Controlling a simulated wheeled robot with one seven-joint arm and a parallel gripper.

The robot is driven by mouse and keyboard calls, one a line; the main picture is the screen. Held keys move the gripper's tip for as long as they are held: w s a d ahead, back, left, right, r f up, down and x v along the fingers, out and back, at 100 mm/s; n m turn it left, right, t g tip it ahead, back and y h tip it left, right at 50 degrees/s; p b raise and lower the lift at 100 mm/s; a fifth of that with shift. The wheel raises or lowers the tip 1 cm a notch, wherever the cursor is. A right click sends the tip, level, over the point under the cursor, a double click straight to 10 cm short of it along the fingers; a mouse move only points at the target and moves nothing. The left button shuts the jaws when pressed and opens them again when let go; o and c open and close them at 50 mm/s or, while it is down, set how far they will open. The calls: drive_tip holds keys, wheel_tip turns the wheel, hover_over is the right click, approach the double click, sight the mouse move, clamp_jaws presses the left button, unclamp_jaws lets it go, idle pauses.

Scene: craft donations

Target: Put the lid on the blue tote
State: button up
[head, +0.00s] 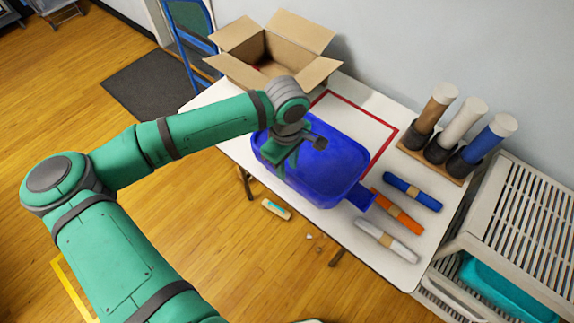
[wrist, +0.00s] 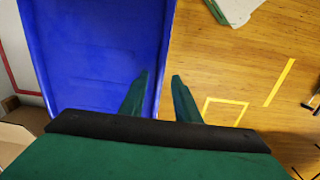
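The blue tote (head: 335,165) stands on the white table, with a blue tab (head: 361,195) jutting from its near right corner. Its top looks like a broad blue surface with a raised rim; I cannot tell whether this is its inside or a lid. No separate lid can be made out. My gripper (head: 293,160) is over the tote's left part in the head view. In the wrist view the two green fingers (wrist: 158,90) are apart, one over the blue surface (wrist: 95,50) and one beyond its edge, with floor showing between them. Contact cannot be judged.
An open cardboard box (head: 270,58) stands behind on the table (head: 385,258). A red outline (head: 383,150) marks the tabletop. Blue, orange (head: 398,210) and white rolls lie at right, near a rack of upright tubes (head: 432,115). A slatted cart (head: 510,215) stands at far right.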

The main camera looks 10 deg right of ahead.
wheel_tip(320, 180, up, 11)
drive_tip(key=shift+f, duration=0.2)
idle(0.3)
